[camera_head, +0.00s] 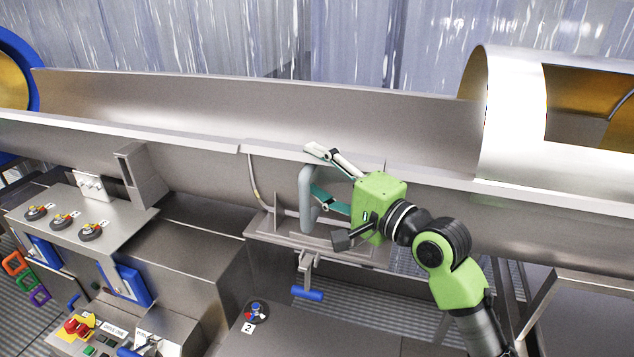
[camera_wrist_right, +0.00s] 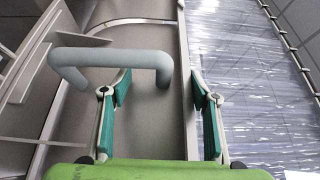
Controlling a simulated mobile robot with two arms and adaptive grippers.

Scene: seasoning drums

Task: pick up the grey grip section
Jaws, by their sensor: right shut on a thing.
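The grey grip section (camera_head: 306,195) is a rounded grey bar bent at both ends. It stands in front of the trough wall in the head view. In the right wrist view it (camera_wrist_right: 105,58) lies across the left and middle, with one bent end between the fingers. My right gripper (camera_head: 325,178) is at this bar, one finger above and one lower. It is shut on the bar, though its fingers (camera_wrist_right: 160,95) look well apart in the wrist view and the contact is not clear. My left gripper is not in view.
The long metal trough (camera_head: 250,110) runs behind the gripper, its rim close to the upper finger. A bracket with a blue handle (camera_head: 307,294) hangs below. Control boxes with knobs (camera_head: 62,221) stand at left. A metal drum (camera_head: 505,115) is at right.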

